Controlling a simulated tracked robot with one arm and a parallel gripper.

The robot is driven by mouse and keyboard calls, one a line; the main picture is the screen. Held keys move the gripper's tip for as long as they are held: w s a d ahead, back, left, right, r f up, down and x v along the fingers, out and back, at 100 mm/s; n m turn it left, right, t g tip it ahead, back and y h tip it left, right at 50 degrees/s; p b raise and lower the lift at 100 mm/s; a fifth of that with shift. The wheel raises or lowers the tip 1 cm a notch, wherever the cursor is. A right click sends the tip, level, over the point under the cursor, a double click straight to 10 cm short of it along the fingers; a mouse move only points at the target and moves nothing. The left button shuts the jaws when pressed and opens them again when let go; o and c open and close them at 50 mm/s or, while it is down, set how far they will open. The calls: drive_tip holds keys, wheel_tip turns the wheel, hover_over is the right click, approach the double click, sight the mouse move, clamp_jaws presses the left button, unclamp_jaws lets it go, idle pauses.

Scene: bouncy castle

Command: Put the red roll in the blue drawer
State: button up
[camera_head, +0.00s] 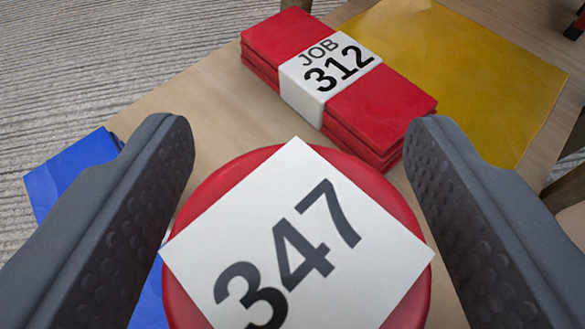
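A red roll (188,215) stands in the lower middle of the head camera view, seen from above at its round end. A white square label reading 347 (300,245) covers most of that end. My gripper (301,140) is open, with one dark grey finger on each side of the roll in the picture. I cannot tell whether the roll is between the fingers or just beyond them; no firm contact shows. The roll's lower edge is cut off by the frame. No blue drawer can be made out.
A red folded stack (385,108) with a white band reading JOB 312 lies on the tan table (215,100) beyond the roll. A yellow sheet (470,70) lies at the upper right. A flat blue piece (75,168) shows at the left, partly behind my finger. Grey floor lies beyond the table.

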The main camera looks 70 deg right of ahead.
drive_tip(key=p+v, duration=0.3)
drive_tip(key=v, duration=0.9)
